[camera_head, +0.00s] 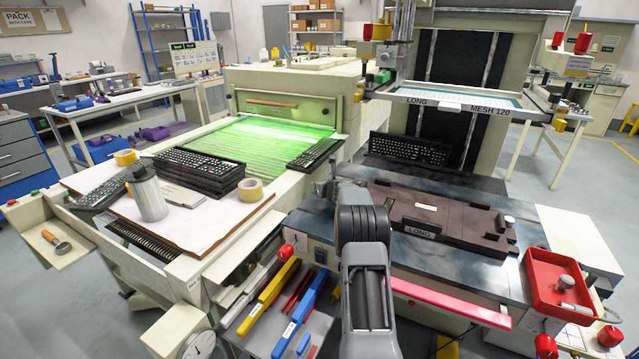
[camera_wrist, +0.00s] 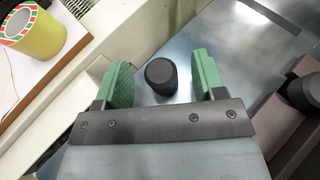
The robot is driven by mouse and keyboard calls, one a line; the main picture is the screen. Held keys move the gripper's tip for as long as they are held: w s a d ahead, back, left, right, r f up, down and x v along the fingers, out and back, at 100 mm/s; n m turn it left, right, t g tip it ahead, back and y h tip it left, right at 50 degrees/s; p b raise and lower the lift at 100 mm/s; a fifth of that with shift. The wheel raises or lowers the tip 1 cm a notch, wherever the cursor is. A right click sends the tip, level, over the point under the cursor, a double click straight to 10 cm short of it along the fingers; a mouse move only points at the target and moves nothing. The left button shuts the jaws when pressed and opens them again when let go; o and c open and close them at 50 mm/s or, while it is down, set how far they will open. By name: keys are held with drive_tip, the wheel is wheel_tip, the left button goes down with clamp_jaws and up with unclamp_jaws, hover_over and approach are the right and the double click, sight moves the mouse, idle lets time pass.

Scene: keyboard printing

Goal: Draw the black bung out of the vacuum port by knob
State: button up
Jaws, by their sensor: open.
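The black bung (camera_wrist: 161,76), with a round knob top, stands on the shiny metal table surface in the wrist view. My gripper (camera_wrist: 160,72) is open, with one green-padded finger on each side of the bung. A gap shows between the knob and each pad, so neither finger appears to touch it. The vacuum port's opening is not visible around the bung. In the head view my arm covers this part of the printing table (camera_head: 480,275), and I cannot make out the bung there.
A brown fixture (camera_head: 425,233) marked LONG lies right of my arm. A dark round knob (camera_wrist: 302,92) shows at the wrist view's right edge. A yellow tape roll (camera_wrist: 34,30) sits on the board at left. A red tray (camera_head: 540,270) with metal parts stands at the table's right end.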

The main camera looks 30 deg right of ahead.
drive_tip(key=shift+p+x, duration=0.5)
drive_tip(key=shift+x, duration=0.95)
clamp_jaws()
drive_tip(key=shift+r, duration=0.15)
drive_tip(key=shift+r+p, duration=1.35)
drive_tip(key=shift+r, duration=0.1)
